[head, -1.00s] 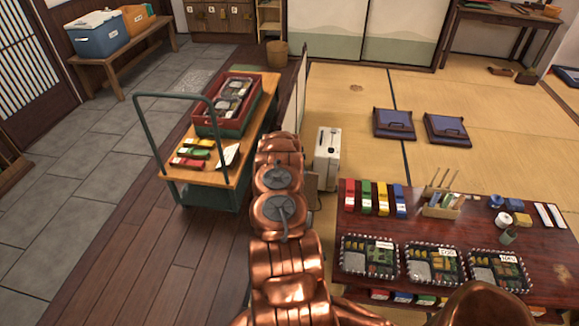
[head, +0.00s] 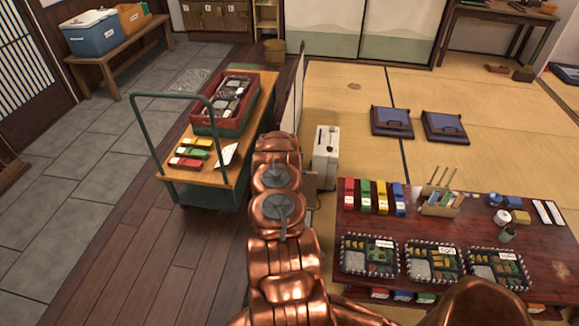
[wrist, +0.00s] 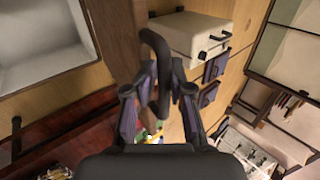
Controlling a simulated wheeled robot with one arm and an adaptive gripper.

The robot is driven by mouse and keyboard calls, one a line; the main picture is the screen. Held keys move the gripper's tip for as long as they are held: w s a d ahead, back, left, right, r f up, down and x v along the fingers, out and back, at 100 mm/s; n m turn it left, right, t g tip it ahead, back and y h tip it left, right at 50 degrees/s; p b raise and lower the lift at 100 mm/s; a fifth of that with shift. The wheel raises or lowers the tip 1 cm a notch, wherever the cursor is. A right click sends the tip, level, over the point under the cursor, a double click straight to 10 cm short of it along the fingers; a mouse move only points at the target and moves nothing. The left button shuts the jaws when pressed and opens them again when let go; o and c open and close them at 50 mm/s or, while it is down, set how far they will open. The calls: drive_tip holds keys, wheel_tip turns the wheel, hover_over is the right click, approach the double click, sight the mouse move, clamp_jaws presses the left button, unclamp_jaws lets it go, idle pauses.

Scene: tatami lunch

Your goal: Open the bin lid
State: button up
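I cannot tell for certain which thing is the bin. A white upright box (head: 325,158) with a dark fitting on top stands on the floor just right of my arm in the head view. In the wrist view, a cream box (wrist: 193,37) with black handles shows at the top; whether it is the same box I cannot tell. My gripper (wrist: 157,92) has its two fingers apart in the wrist view. A dark curved bar (wrist: 152,42) shows between them; I cannot tell what it belongs to or whether a finger touches it. My arm hides the gripper in the head view.
A wooden-topped cart (head: 237,168) with a red crate (head: 222,124) stands left of my arm. A low dark table (head: 468,222) with trays and small boxes stands at the right. Purple cushions (head: 392,122) lie on the tatami. The plank floor (head: 130,250) at the left is clear.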

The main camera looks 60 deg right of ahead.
drive_tip(key=shift+o, duration=0.8)
drive_tip(key=shift+s+d, duration=0.1)
drive_tip(key=shift+s+d+r, duration=0.15)
drive_tip(key=shift+s+d, duration=0.05)
drive_tip(key=shift+s, duration=0.05)
drive_tip(key=shift+d+r, duration=0.1)
drive_tip(key=shift+r, duration=4.9)
drive_tip(key=shift+w, duration=0.1)
